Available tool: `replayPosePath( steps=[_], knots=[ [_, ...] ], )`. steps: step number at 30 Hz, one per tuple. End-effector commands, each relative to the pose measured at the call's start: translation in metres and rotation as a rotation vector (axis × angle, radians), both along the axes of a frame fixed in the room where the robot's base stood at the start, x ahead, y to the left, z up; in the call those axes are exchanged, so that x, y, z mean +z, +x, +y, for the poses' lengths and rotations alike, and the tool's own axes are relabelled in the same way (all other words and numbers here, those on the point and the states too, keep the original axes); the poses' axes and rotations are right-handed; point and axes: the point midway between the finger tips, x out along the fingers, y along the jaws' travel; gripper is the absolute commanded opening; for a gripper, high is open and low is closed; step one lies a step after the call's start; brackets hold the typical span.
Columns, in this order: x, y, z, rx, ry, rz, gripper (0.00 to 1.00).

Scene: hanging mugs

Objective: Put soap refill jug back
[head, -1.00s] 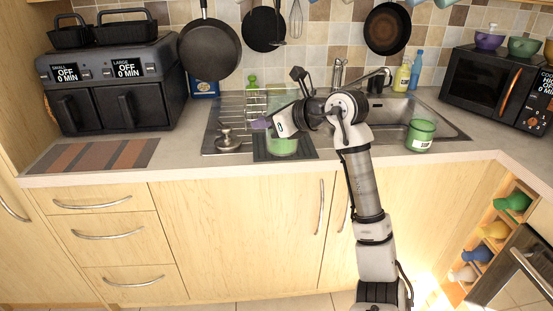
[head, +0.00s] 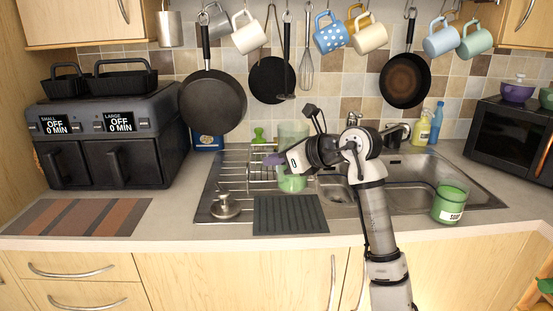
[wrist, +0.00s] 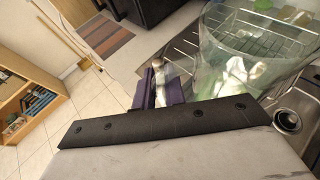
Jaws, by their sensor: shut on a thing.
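The soap refill jug (head: 291,181) is a clear, green-tinted vessel with green at its bottom. In the head view it is behind my gripper (head: 275,158), at the draining rack, and my wrist hides its middle. In the wrist view the jug (wrist: 238,62) fills the upper right, close to the purple fingers of my gripper (wrist: 160,88). The fingers are shut on the jug's side; the exact grip on its clear wall or handle is hard to see. I cannot tell whether its base touches the rack.
A dark ribbed mat (head: 290,215) lies bare in front. A metal stopper-like object (head: 225,206) stands left of it. The wire rack (head: 237,170) and sink (head: 409,199) are behind and right. A green soap tub (head: 450,204) stands right. Pans and mugs hang above.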

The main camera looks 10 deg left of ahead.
Motion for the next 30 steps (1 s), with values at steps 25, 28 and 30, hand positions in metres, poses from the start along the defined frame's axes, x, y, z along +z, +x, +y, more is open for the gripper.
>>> replayPosePath(
  steps=[25, 28, 30],
  knots=[
    [-0.067, 0.0, -0.001, -0.001, 0.001, 0.004, 0.0],
    [-0.074, 0.0, -0.001, 0.0, 0.001, 0.005, 0.0],
    [-0.076, 0.0, -0.001, 0.001, 0.0, 0.004, 0.0]
  ],
)
